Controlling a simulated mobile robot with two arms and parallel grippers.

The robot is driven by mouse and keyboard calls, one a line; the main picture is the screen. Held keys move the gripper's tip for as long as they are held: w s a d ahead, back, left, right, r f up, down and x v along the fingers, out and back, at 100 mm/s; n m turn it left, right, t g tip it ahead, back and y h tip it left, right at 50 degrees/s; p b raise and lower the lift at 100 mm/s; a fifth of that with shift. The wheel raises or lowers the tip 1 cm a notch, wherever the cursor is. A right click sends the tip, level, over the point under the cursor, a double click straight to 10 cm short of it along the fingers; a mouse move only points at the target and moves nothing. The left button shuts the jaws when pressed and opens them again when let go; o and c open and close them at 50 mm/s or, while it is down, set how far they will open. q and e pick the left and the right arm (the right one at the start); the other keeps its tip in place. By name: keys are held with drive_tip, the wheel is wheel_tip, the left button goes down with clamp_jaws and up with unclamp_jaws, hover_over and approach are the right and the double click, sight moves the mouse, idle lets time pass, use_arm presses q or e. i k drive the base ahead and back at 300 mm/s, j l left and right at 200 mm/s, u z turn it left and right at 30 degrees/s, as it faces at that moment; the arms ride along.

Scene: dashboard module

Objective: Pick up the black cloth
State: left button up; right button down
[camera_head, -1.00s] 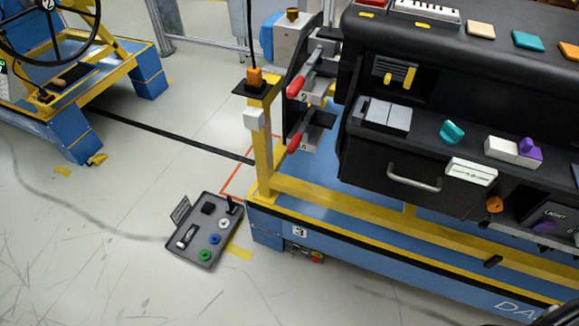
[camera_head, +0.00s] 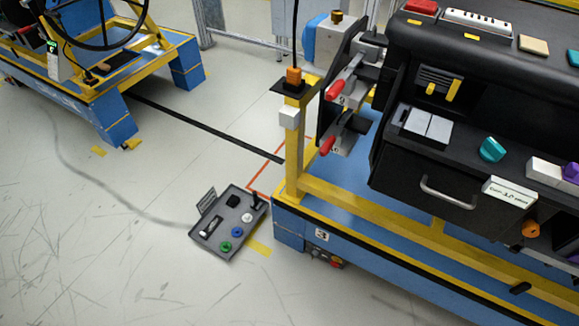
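I cannot make out a black cloth in this view. The dashboard module (camera_head: 410,185) is black and stands at the right on a blue and yellow frame (camera_head: 350,195). It has a drawer with a grey curved handle (camera_head: 447,192). Neither of my grippers is in view.
A grey control box (camera_head: 228,222) with coloured knobs lies on the floor by the frame's left corner. Another blue and yellow stand (camera_head: 118,120) with a black steering wheel (camera_head: 97,40) is at the upper left. The floor at the lower left is clear.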

sight(233, 200)
drive_tip(key=i+j+u, duration=0.15)
drive_tip(key=j, duration=0.15)
drive_tip(key=j+u, duration=0.15)
drive_tip(key=j, duration=0.2)
drive_tip(key=i+j+u, duration=0.3)
drive_tip(key=j+u, duration=0.15)
drive_tip(key=i+j+u, duration=0.75)
drive_tip(key=u, duration=0.15)
drive_tip(key=i+j+z, duration=0.15)
drive_tip(key=i, duration=0.4)
drive_tip(key=i+j+z, duration=0.1)
drive_tip(key=i, duration=0.45)
drive_tip(key=i+z, duration=0.2)
drive_tip(key=z, duration=0.2)
drive_tip(key=i+z, duration=0.2)
drive_tip(key=z, duration=0.2)
drive_tip(key=i+z, duration=0.2)
drive_tip(key=z, duration=0.25)
drive_tip(key=i+j+z, duration=0.2)
drive_tip(key=z, duration=0.2)
drive_tip(key=i+j+z, duration=0.15)
drive_tip(key=z, duration=0.25)
